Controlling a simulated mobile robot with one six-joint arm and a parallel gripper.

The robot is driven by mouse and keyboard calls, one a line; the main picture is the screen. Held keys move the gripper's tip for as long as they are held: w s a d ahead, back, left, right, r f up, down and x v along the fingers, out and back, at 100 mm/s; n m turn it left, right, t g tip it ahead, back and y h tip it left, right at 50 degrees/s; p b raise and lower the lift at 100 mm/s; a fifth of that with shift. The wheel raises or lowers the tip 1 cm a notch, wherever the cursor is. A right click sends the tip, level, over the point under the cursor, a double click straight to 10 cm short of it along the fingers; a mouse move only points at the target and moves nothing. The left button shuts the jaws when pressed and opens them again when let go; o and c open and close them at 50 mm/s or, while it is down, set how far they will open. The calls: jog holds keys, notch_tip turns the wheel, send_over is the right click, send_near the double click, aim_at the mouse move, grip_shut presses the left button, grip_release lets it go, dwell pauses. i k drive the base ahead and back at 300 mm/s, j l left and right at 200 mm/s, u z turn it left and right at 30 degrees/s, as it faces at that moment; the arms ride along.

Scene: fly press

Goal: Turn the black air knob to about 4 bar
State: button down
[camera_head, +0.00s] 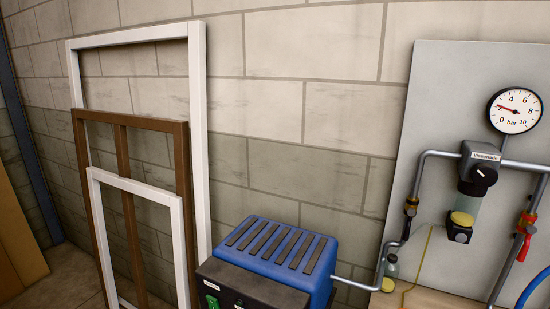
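The black air knob (484,175) sits on the front of the dark regulator (470,160) at the right, with a white mark on its face. A round pressure gauge (516,111) is above it to the right, with a white dial marked in bar. Its red needle points left and slightly up, at about 2. My gripper is not in view, and nothing is seen touching the knob.
The regulator is on a grey panel (425,130) with metal pipes and a red-handled valve (524,240). A blue machine (275,255) stands low in the middle. White and brown frames (197,130) lean on the block wall at left.

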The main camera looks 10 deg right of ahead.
aim_at(482, 174)
jog(key=z, duration=1.5)
